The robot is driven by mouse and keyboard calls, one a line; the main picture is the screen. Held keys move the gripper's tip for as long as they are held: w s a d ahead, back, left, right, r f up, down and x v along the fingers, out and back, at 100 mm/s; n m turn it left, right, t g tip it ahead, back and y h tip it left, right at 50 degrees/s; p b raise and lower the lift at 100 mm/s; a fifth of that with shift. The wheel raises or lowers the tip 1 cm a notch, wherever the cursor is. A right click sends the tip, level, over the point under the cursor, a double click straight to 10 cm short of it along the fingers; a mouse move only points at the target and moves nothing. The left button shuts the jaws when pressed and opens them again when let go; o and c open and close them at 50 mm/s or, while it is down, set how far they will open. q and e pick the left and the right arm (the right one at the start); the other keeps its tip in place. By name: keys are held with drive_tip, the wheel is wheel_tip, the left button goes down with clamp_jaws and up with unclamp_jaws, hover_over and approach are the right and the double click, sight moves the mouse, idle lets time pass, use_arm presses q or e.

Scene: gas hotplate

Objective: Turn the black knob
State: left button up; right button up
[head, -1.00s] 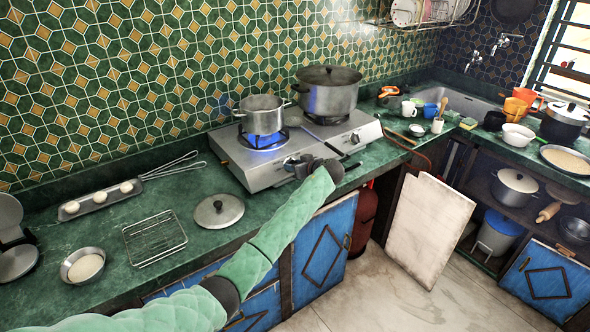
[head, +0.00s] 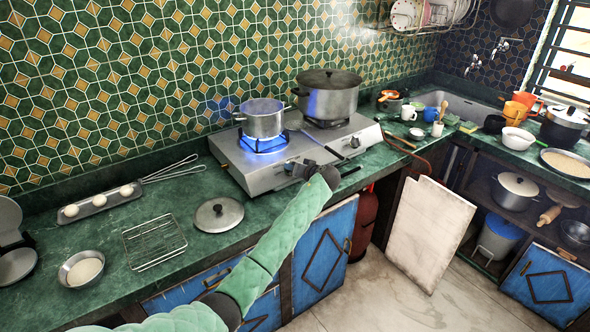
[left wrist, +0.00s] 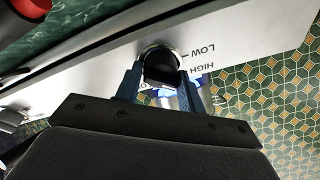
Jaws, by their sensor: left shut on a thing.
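The black knob (left wrist: 162,68) is on the front panel of the silver gas hotplate (head: 240,172). In the left wrist view it sits between my two fingers, with the labels LOW and HIGH printed beside it. My left gripper (left wrist: 160,88) is shut on the knob; in the head view the gripper (head: 298,168) is at the hotplate's front and largely hides the knob. A blue flame (head: 263,146) burns under the small steel pot (head: 262,122) on the left burner. My right gripper is not in view.
A large lidded pot (head: 328,97) stands on the right burner. A loose lid (head: 218,213), a wire rack (head: 154,243) and a tray with eggs (head: 98,204) lie on the green counter to the left. A red gas cylinder (head: 364,225) stands below.

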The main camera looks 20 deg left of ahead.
use_arm(q)
drive_tip(key=shift+r, duration=0.1)
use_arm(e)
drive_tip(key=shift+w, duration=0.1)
use_arm(q)
drive_tip(key=o, duration=0.9)
drive_tip(key=shift+w+d, duration=0.1)
drive_tip(key=shift+o, duration=0.2)
drive_tip(key=shift+s+d, duration=0.25)
drive_tip(key=b+v, duration=0.2)
drive_tip(key=v, duration=0.5)
drive_tip(key=shift+b, duration=0.4)
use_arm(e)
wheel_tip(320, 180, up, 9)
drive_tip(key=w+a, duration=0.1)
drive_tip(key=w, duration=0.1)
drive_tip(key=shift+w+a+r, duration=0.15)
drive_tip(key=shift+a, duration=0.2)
use_arm(q)
drive_tip(key=shift+d+m, duration=0.1)
drive_tip(key=shift+m, duration=0.2)
